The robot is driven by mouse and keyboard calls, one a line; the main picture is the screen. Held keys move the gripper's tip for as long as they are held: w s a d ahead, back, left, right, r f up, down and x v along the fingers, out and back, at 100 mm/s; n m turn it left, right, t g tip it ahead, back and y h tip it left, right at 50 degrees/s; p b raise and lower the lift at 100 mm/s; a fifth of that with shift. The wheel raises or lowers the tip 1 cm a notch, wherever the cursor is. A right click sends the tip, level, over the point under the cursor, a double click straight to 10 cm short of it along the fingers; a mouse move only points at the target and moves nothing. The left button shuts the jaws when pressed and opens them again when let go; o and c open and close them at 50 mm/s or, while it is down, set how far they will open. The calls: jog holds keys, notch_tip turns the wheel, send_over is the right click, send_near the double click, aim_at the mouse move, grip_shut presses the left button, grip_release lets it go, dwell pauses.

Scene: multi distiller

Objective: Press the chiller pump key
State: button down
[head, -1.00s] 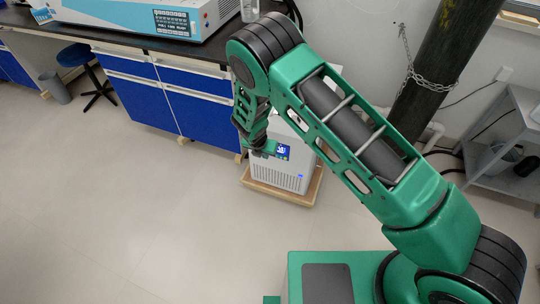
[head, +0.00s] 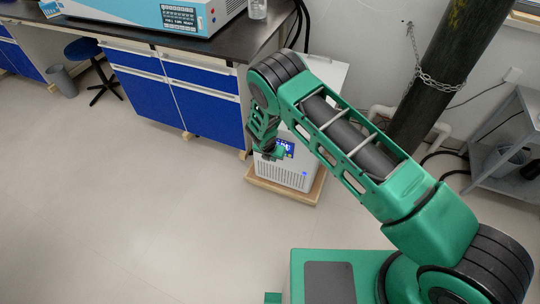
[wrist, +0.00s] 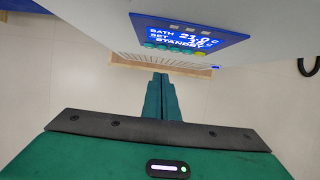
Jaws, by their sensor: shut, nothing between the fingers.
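The chiller is a white box (head: 292,176) low on the floor beside the bench, partly behind my arm in the head view. Its blue display panel (wrist: 185,30) fills the upper middle of the wrist view and reads BATH 23.0 C, a SET line and STANDBY. A row of small green keys (wrist: 168,48) runs under the text, with a yellowish key at its right end. Key labels are too small to read. My gripper (wrist: 161,82) is shut and empty, its fingertips below the key row in the picture. In the head view my gripper (head: 276,154) is at the chiller's front; contact cannot be told.
The chiller stands on a wooden base (head: 262,188). A blue-fronted bench (head: 205,118) is to its left, with a blue-and-white instrument (head: 150,12) on top. A dark cylinder (head: 432,80) with a chain and a grey shelf (head: 500,165) are at the right. The floor in front is clear.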

jog(key=shift+w+d+r, duration=0.1)
jog(key=shift+w+d, duration=0.2)
jog(key=shift+w, duration=0.6)
jog(key=shift+w+d+r, duration=0.1)
jog(key=shift+w+d, duration=0.15)
jog(key=shift+w, duration=0.6)
jog(key=shift+w+d+r, duration=0.15)
jog(key=shift+w+d, duration=0.1)
jog(key=shift+w, duration=0.35)
jog(key=shift+w+d+r, duration=0.15)
jog(key=shift+w+d, duration=0.1)
jog(key=shift+w, duration=0.3)
jog(key=s+a+r, duration=0.3)
jog(key=s+r, duration=0.5)
jog(key=s, duration=0.1)
jog(key=shift+a+r, duration=0.15)
jog(key=shift+a, duration=0.15)
